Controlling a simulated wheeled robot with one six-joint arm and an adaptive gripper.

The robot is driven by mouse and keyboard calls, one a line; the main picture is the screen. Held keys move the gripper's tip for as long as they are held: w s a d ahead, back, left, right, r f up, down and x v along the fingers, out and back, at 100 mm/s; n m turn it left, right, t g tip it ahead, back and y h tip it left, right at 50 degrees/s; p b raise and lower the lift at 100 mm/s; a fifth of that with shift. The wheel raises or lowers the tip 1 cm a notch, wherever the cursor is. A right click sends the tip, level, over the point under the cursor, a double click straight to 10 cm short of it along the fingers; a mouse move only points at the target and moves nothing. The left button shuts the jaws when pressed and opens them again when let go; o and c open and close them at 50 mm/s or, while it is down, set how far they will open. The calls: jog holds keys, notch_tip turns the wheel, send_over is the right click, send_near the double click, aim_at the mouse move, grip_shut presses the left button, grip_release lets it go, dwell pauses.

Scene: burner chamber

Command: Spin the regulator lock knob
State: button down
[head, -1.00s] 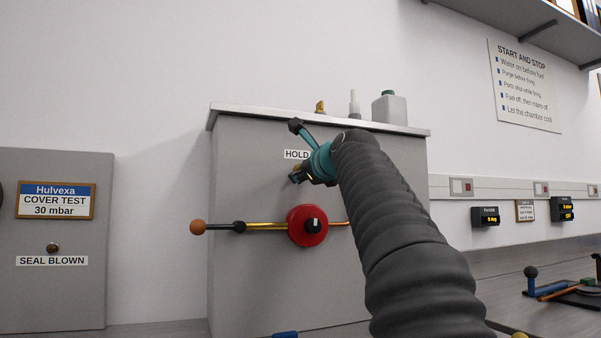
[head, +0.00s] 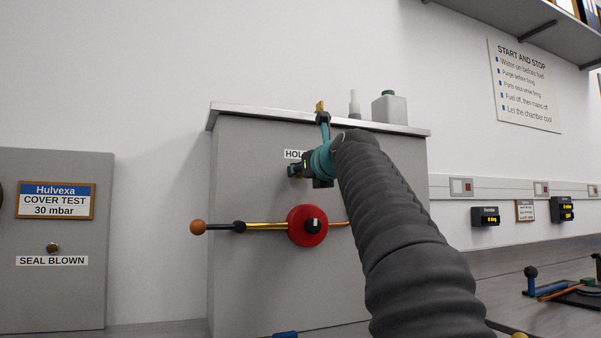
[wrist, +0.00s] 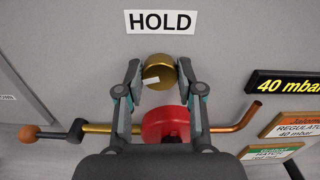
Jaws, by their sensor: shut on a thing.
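The brass lock knob (wrist: 158,66) sits on the grey panel just below the HOLD label (wrist: 160,21) in the wrist view. It has a pale mark on its face. My gripper (wrist: 160,79) has one finger on each side of the knob and is shut on it. In the head view my gripper (head: 298,168) is at the panel's upper part, hiding the knob and part of the label. The red regulator wheel (head: 301,232) is on the panel below the gripper.
A brass rod with a dark joint and an orange ball end (head: 198,227) sticks out left of the red wheel. A copper pipe (wrist: 240,119) runs to its right. A bottle (head: 389,108) stands on the cabinet top. A 40 mbar display (wrist: 287,85) is at the right.

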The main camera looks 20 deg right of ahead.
dwell(0.3)
jog(key=m, duration=0.3)
jog(key=shift+m, duration=0.4)
jog(key=c, duration=0.7)
grip_release()
jog(key=shift+o, duration=0.2)
jog(key=n+b, duration=0.1)
jog(key=n, duration=2.6)
jog(key=shift+n, duration=0.4)
